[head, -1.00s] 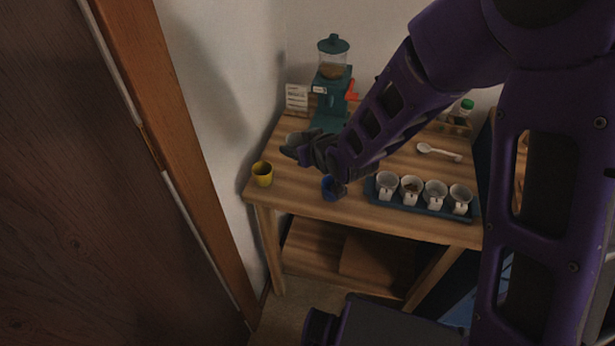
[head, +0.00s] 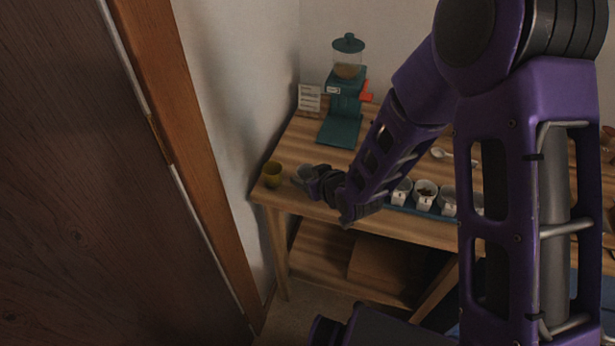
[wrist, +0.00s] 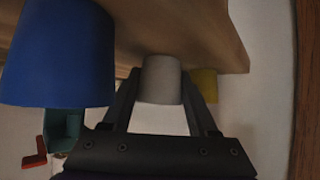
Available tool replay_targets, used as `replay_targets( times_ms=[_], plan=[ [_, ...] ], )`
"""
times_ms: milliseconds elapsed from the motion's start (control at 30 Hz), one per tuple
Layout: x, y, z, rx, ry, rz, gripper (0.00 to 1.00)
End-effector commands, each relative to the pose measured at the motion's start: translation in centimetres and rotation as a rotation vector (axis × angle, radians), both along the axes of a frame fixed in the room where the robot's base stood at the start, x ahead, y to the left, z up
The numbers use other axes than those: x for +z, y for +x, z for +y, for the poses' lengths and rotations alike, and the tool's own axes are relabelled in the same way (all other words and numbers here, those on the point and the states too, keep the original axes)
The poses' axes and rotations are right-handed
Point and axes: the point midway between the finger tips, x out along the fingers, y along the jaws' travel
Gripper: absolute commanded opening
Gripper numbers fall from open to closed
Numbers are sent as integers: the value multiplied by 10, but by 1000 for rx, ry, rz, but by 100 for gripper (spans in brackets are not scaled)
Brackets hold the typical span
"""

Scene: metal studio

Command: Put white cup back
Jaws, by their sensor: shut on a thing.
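The white cup, grey in this light, (head: 304,173) is between my gripper's fingers (head: 310,181), near the front left corner of the wooden table (head: 300,146). In the wrist view, which is upside down, the white cup (wrist: 160,80) sits between the two dark fingers, and my gripper is shut on it. The cup looks upright and at or just above the tabletop; I cannot tell whether it touches. A yellow cup (head: 272,175) stands close to its left. A blue cup (wrist: 58,52) shows large in the wrist view; my arm hides it in the head view.
A blue tray (head: 432,212) with several white labelled cups stands at the table's front right, partly hidden by my arm. A green grinder (head: 345,95) with a red handle stands at the back, beside a small card (head: 309,98). A wall borders the left side.

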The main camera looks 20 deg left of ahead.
Motion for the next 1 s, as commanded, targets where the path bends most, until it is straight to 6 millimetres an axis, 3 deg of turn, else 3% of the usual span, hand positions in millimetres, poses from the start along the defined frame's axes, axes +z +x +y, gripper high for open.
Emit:
replay_targets(
  times_ms=[233, 267, 400, 767, 1000],
  plan=[
    [-3, 0, 0, 0, 0, 0, 0],
    [-2, 0, 0, 0, 1, -1, 65],
    [-2, 0, 0, -1, 0, -1, 89],
    [1, 0, 0, -1, 0, -1, 89],
    [26, -19, -26, -3, 0, -3, 89]
  ],
)
